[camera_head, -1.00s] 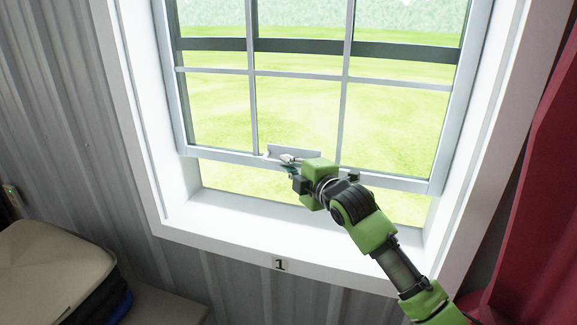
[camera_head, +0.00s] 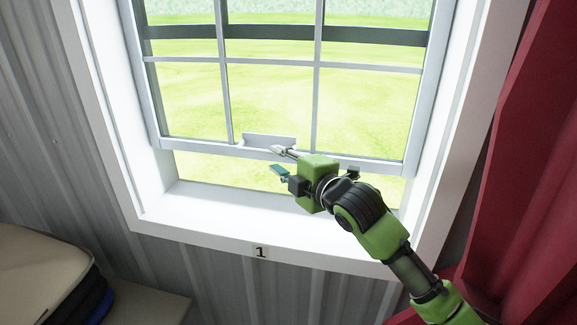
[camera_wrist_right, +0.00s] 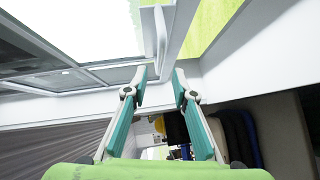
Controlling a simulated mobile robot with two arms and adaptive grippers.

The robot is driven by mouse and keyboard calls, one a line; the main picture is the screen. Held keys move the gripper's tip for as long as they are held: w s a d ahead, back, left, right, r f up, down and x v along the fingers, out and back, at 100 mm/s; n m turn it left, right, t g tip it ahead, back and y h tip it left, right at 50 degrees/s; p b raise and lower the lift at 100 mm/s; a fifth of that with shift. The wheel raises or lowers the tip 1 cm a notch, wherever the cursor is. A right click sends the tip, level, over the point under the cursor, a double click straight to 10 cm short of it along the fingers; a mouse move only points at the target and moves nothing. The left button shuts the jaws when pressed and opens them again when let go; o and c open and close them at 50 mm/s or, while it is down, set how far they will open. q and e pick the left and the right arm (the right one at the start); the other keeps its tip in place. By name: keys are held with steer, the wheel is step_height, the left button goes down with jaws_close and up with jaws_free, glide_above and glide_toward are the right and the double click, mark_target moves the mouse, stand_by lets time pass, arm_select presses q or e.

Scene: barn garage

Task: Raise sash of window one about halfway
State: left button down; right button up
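Window one has a white-framed sash (camera_head: 218,100) with panes split by bars. Its bottom rail stands above the sill (camera_head: 215,203), with a gap of green outdoors between them. A small pale lift handle (camera_head: 268,140) sits on the bottom rail. The handle also shows in the right wrist view (camera_wrist_right: 161,38), just beyond the fingers. My right gripper (camera_head: 279,161) is open at the bottom rail, near the handle. In the right wrist view the gripper (camera_wrist_right: 160,82) has its teal fingers apart with nothing between them. Contact with the rail is unclear. My left gripper is out of view.
A plate marked 1 (camera_head: 261,252) is on the lower window trim. A red curtain (camera_head: 500,190) hangs at the right. A beige-topped dark stack (camera_head: 40,265) stands at the lower left by the corrugated wall (camera_head: 40,150).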

steer(key=shift+v, duration=2.15)
